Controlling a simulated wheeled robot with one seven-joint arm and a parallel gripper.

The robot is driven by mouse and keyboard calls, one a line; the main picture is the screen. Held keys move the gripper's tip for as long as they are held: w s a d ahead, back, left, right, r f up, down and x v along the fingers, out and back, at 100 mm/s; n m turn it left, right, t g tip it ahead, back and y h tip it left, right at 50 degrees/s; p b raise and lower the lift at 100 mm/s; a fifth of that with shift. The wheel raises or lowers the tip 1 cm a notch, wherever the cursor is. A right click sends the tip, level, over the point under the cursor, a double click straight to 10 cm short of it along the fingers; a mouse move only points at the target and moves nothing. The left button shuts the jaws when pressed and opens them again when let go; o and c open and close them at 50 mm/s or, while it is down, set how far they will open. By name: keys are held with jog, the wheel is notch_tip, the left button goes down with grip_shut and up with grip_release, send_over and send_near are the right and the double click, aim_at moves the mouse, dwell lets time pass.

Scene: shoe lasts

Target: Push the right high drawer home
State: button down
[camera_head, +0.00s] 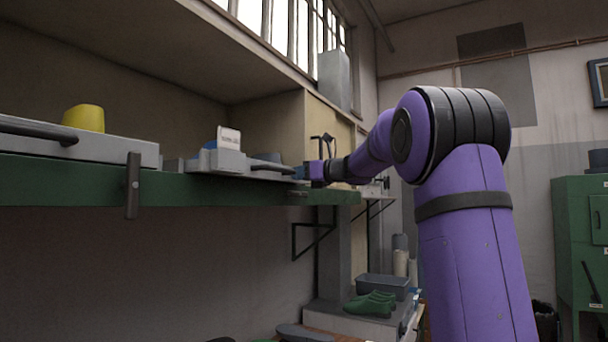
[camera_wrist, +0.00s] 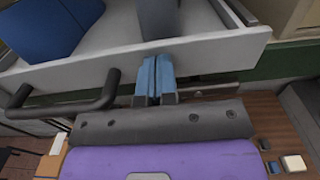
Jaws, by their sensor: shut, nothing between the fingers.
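The right high drawer shows in the wrist view as a pale grey drawer front (camera_wrist: 215,55) with a dark bar handle (camera_wrist: 70,105) on its left part. It stands open, and I see into it from above. My gripper (camera_wrist: 155,62) is shut and empty. Its blue fingertips are together against or just short of the drawer front, right of the handle; I cannot tell if they touch. In the head view my gripper (camera_head: 311,171) is at the far end of the green bench, beside a low grey drawer (camera_head: 245,174) seen nearly edge-on.
Inside the drawer are a blue item (camera_wrist: 45,30) and a grey upright item (camera_wrist: 158,18). Another grey drawer (camera_head: 110,152) with a dark handle and a yellow object (camera_head: 85,117) are at left. Below the bench are green shoe lasts (camera_head: 370,304) and a grey bin (camera_head: 382,286).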

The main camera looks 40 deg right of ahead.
jog(key=shift+w+a, duration=0.1)
jog(key=shift+x, duration=1.55)
jog(key=v, duration=1.4)
jog(key=shift+f, duration=0.1)
